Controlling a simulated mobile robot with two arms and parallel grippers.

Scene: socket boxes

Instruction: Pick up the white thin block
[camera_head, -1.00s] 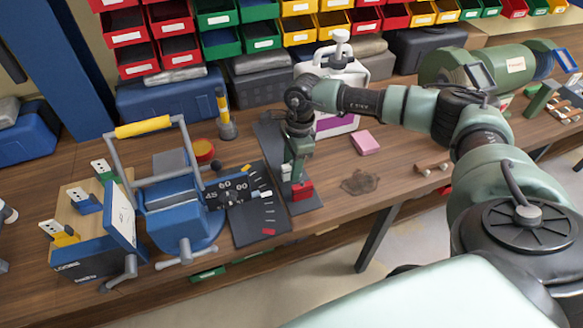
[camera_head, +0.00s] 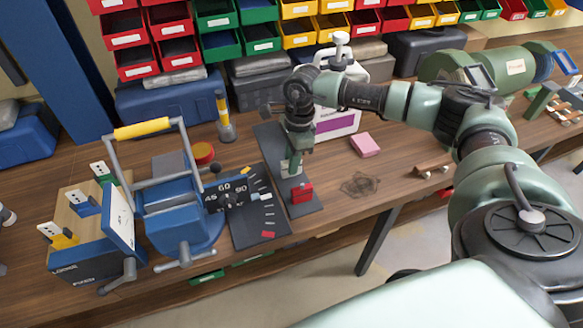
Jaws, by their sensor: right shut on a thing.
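My right gripper (camera_head: 292,170) points down over the dark plate (camera_head: 312,207), just behind a red block (camera_head: 302,193). It is shut on a small whitish piece (camera_head: 285,166) that shows at its fingertips. This looks like the white thin block, but it is tiny and mostly hidden by the fingers. I cannot tell whether it is clear of the plate.
A blue vise-like machine (camera_head: 180,215) with a yellow handle and a dial plate (camera_head: 262,225) stands to the left. A socket box (camera_head: 85,250) is further left. A pink block (camera_head: 364,145) lies to the right. Coloured bins (camera_head: 220,40) line the back.

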